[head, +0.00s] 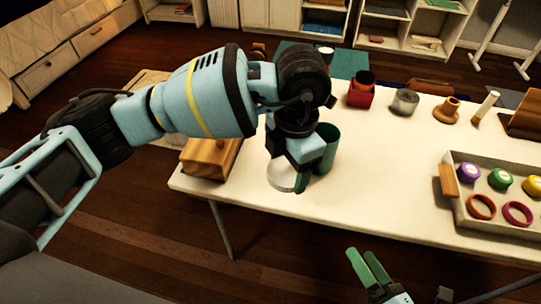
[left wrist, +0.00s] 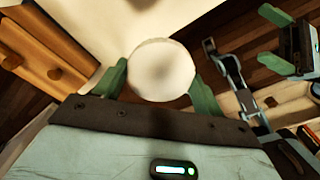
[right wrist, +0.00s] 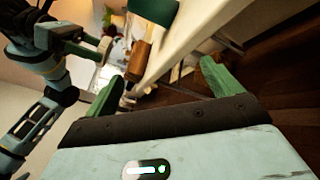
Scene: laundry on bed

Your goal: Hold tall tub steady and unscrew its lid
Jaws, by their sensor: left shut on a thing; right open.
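The tall tub (head: 281,178) is pale and round, near the table's front edge at the left, mostly hidden by my left gripper (head: 300,178) in the head view. In the left wrist view its cream round end (left wrist: 161,68) sits between the two green fingers of my left gripper (left wrist: 161,84), which is shut on it. I cannot tell the lid from the body. The tub also shows as a pale shape in the right wrist view (right wrist: 104,48). My right gripper (head: 368,266) is open and empty in front of the table, apart from the tub; its spread fingers show in the right wrist view (right wrist: 160,85).
A teal cylinder (head: 328,146) stands just behind the left gripper. A wooden box (head: 211,157) is left of the tub. A tray (head: 462,215) with coloured lids and rings lies at the right. Red, grey and wooden items line the back. The table's middle is clear.

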